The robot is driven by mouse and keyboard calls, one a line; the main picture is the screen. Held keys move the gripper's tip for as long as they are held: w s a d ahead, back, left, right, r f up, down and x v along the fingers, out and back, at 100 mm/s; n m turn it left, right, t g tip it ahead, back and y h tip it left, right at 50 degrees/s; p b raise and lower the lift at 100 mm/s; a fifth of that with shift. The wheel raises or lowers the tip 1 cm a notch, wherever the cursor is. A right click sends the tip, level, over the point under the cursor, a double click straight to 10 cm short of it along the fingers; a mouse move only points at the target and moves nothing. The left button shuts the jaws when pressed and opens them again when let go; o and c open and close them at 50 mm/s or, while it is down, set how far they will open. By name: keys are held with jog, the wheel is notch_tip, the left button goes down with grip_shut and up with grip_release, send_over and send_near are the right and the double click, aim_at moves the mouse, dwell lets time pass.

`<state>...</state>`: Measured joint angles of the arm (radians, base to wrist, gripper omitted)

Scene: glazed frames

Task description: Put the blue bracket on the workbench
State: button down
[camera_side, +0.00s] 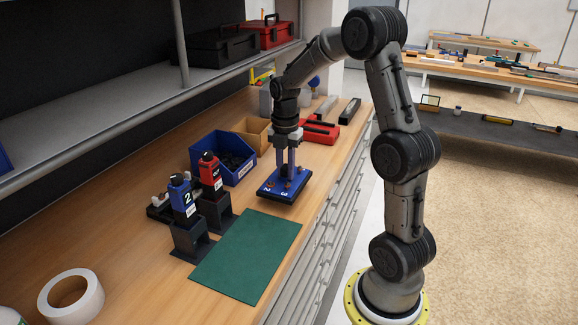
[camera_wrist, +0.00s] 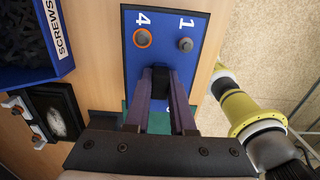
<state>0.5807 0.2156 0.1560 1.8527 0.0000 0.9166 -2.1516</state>
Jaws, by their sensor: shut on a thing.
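The blue bracket (camera_side: 270,188) is a flat blue plate on a dark base, with numbers and bolts on its top. In the wrist view the bracket (camera_wrist: 165,22) shows the numbers 4 and 1, with a copper-ringed bolt by the 4 and a grey bolt by the 1. My gripper (camera_side: 287,174) points down over the plate's middle and is shut on its black central post; the fingers (camera_wrist: 160,76) hide part of the plate. The bracket looks level, over or on the wooden workbench (camera_side: 135,225); I cannot tell whether it touches.
A green mat (camera_side: 246,256) lies in front of the bracket. A blue screws bin (camera_side: 240,170) stands left of it, and a red case (camera_side: 320,132) lies behind. Two holders with a blue tool (camera_side: 181,200) and a red tool (camera_side: 210,175) stand left. A tape roll (camera_side: 72,296) is front left.

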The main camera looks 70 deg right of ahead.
aim_at(285, 180)
jog(key=shift+w+d+f, duration=0.1)
jog(key=shift+w+f, duration=0.05)
jog(key=shift+f, duration=1.3)
jog(key=shift+f, duration=0.1)
jog(key=c, duration=1.2)
grip_release()
jog(key=shift+f, duration=0.2)
jog(key=o, duration=0.4)
jog(key=shift+o, duration=0.2)
